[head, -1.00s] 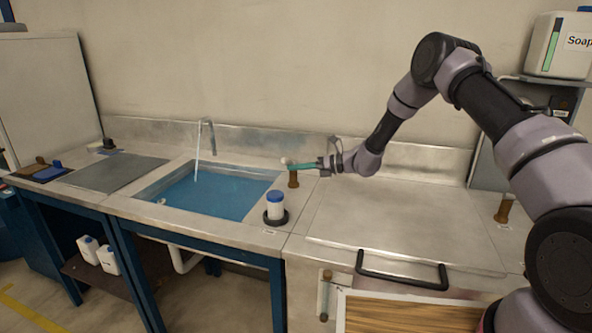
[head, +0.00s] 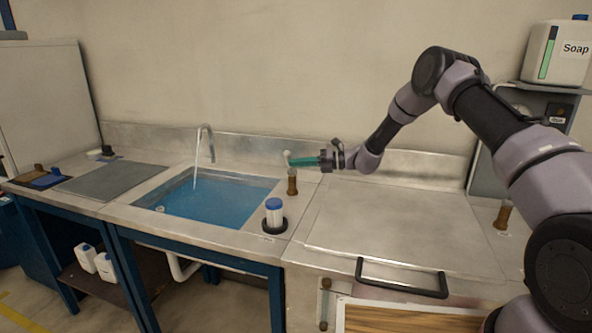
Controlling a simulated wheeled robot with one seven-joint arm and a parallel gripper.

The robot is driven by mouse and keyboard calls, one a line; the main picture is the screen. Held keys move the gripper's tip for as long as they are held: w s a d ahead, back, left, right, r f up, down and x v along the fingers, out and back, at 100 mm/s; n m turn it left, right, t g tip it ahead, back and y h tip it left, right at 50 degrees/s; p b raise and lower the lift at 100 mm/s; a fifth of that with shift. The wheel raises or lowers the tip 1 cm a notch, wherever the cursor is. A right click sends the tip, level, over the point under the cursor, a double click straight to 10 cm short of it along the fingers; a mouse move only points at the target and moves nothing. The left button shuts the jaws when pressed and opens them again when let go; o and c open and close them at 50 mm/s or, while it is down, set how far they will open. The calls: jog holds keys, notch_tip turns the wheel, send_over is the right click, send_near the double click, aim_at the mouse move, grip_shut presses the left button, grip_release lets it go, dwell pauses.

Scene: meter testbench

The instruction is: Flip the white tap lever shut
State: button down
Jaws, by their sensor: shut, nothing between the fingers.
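The tap (head: 207,142) stands at the back of the sink, and a thin stream of water runs from its spout into the basin. A small white knob (head: 287,154), which looks like the end of the white lever, shows to the right of the tap, above a brown post. My gripper (head: 293,161) has teal fingers, shut and empty. It reaches in from the right, its tips at the white knob. Whether they touch it I cannot tell. The rest of the lever is too small or hidden to make out.
The sink (head: 215,205) holds blue-looking water. A white bottle with a blue cap (head: 274,212) stands in a dark ring at its right front. A brown post (head: 292,182) stands just below my fingers. A flat lid with a black handle (head: 400,280) lies to the right.

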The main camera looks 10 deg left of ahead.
jog(key=w+m, duration=0.1)
jog(key=w+r+m, duration=0.1)
jog(key=w+m+y, duration=0.1)
jog(key=m, duration=0.1)
jog(key=shift+w+d+r, duration=0.25)
jog(key=shift+w+r, duration=0.05)
jog(key=shift+r, duration=0.05)
jog(key=shift+w, duration=0.1)
dwell(0.6)
